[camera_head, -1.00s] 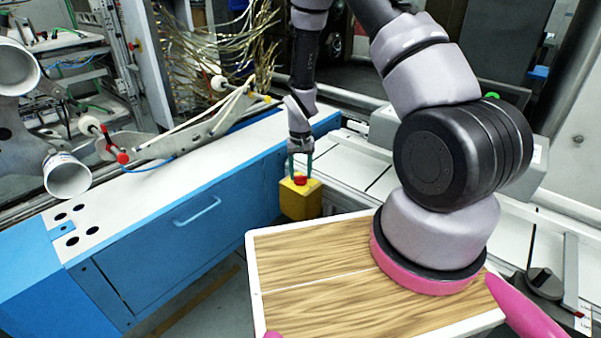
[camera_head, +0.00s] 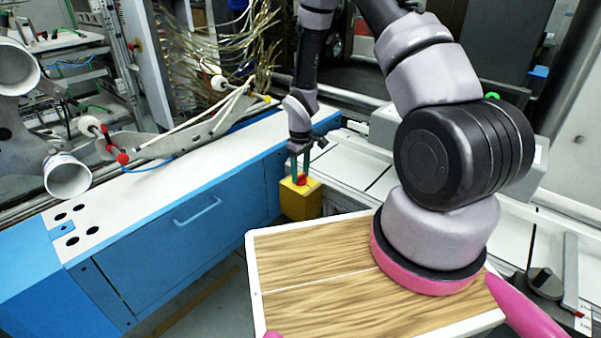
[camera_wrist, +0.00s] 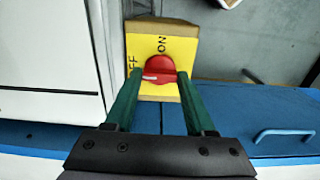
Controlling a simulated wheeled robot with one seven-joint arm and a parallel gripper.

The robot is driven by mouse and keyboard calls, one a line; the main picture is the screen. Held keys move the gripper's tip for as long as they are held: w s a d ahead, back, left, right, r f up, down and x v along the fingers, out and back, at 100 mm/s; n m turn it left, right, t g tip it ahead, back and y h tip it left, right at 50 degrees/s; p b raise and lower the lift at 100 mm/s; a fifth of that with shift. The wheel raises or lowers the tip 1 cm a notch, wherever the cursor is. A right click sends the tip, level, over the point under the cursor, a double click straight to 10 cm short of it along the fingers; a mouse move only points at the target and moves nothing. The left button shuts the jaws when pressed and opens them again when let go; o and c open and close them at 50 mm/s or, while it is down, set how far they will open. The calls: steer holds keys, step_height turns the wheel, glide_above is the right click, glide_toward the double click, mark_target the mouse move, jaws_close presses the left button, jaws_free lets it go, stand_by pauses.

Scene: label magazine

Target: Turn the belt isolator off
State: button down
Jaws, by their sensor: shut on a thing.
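The belt isolator is a yellow box (camera_head: 301,205) at the front of the blue bench, with a red knob (camera_head: 302,179) on its top. My gripper (camera_head: 299,175) reaches down onto the knob from above. In the wrist view, the two green fingers of my gripper (camera_wrist: 157,75) stand on either side of the red knob (camera_wrist: 158,69) and are shut on it. The yellow face (camera_wrist: 182,50) carries "ON" above the knob and a partly hidden "OFF" to its left. A white mark on the knob lies at its left side. The left finger covers part of the label.
The blue bench (camera_head: 180,245) with a white top lies left of the box. Silver brackets with red and white knobs (camera_head: 118,156) stand on it. A pale conveyor bed (camera_head: 345,170) runs behind and to the right. A wood-topped surface (camera_head: 320,268) is in front.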

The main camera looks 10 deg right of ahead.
mark_target(301, 175)
stand_by(0.4)
steer(key=shift+c, duration=1.2)
jaws_free()
steer(key=shift+r, duration=0.1)
step_height(301, 175, up, 11)
